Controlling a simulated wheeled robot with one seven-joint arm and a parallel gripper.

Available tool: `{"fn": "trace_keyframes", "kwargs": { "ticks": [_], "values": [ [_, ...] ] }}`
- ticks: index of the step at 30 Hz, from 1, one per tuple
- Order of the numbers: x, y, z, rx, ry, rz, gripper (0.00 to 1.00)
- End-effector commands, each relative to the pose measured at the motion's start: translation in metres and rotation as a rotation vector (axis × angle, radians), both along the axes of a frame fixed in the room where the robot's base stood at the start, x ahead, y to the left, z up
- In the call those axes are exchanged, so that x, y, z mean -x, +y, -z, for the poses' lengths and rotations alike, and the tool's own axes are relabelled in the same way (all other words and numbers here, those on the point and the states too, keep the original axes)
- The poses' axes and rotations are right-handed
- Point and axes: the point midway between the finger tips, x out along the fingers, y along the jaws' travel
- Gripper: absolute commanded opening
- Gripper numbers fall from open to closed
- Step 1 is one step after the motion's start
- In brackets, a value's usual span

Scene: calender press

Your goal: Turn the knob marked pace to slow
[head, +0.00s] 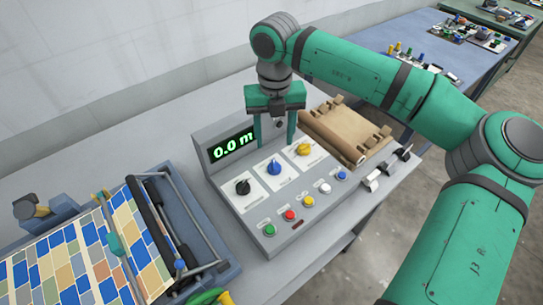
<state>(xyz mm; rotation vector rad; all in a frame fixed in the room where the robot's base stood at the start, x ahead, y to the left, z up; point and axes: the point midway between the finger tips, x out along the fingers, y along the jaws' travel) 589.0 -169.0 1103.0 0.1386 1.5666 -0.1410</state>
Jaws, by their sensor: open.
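The grey control box (213,184) stands on the table with three knobs on white plates along its upper row: a black knob (243,187), a blue knob (273,168) and a yellow knob (304,150). The print on the plates is too small to read, so I cannot tell which knob is marked pace or where slow lies. My green gripper (275,142) is open and empty, fingers pointing down. In the picture it is just above the blue knob and left of the yellow one. I see no contact with any knob, but its height is hard to judge.
A lit display (232,146) reads 0.0 m. Several coloured buttons, including a red one (289,215), line the box's front. The press with its patterned sheet (75,260) stands left. A brown roll (335,140) lies behind right. Grey table (130,130) is bare behind the press.

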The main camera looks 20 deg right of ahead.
Motion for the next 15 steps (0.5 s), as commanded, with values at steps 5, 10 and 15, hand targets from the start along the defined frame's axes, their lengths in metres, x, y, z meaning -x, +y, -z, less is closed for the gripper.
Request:
{"fn": "trace_keyframes", "kwargs": {
  "ticks": [5,10,15],
  "values": [
    [0.001,-0.001,0.02,0.0,0.002,0.002,0.51],
    [0.001,-0.001,0.051,-0.003,0.002,0.001,0.51],
    [0.001,0.0,0.079,-0.003,0.001,0.001,0.51]
  ]
}}
